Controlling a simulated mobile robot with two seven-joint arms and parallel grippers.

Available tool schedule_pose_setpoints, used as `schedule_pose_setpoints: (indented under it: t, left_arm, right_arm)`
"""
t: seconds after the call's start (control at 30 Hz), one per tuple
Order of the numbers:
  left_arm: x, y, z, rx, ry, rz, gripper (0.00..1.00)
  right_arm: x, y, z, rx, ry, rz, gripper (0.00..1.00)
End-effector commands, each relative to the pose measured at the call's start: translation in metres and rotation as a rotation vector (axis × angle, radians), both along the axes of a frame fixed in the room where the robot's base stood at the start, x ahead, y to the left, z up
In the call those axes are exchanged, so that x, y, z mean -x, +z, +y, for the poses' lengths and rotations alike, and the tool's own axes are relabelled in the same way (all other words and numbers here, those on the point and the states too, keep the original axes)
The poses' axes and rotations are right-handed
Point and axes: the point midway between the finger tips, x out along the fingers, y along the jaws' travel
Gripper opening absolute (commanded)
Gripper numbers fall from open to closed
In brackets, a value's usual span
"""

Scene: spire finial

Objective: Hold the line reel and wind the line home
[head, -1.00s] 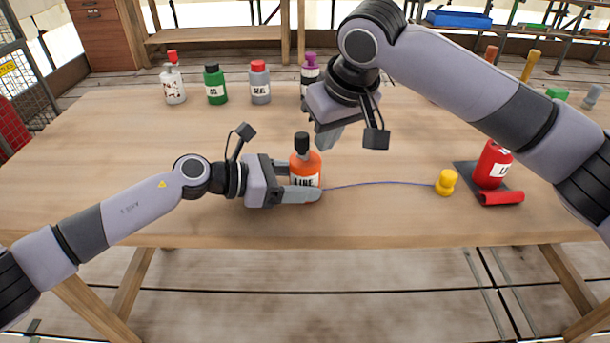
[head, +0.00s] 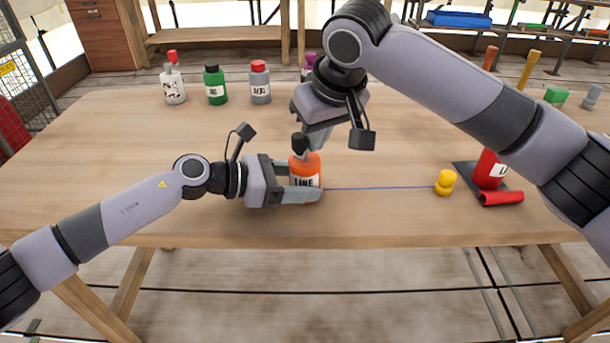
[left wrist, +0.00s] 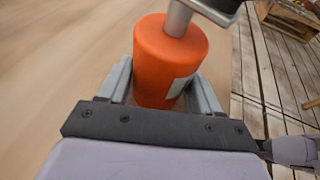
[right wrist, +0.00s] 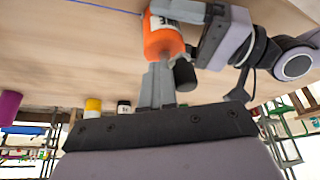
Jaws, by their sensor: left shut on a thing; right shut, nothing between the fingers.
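The orange line reel (head: 306,170), labelled LINE, stands upright on the table. My left gripper (head: 303,190) is shut around its body, and both fingers flank it in the left wrist view (left wrist: 165,70). A crank with a black knob (head: 299,143) sits on top; its grey post (left wrist: 178,18) shows in the left wrist view. My right gripper (head: 318,138) is shut and empty, its tips beside the knob (right wrist: 185,76); I cannot tell whether they touch. A thin blue line (head: 380,188) runs straight from the reel to a yellow bob (head: 445,183) on the table.
White (head: 173,85), green (head: 215,86) and grey (head: 260,83) bottles stand at the back. The table's left part is clear.

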Motion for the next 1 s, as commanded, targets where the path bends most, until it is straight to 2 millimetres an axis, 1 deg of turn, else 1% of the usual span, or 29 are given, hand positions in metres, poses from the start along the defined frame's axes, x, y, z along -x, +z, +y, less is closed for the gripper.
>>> schedule_pose_setpoints:
  t: [0.03, 1.0]
  left_arm:
    - [-0.0003, -0.0003, 0.0000, 0.000, 0.002, 0.002, 0.47]
    - [-0.0006, -0.0012, 0.0001, -0.001, 0.003, 0.002, 0.47]
  right_arm:
    - [0.0026, -0.0006, 0.0030, -0.002, 0.007, 0.002, 0.00]
    - [0.0061, -0.0011, 0.0098, -0.001, 0.008, 0.004, 0.00]
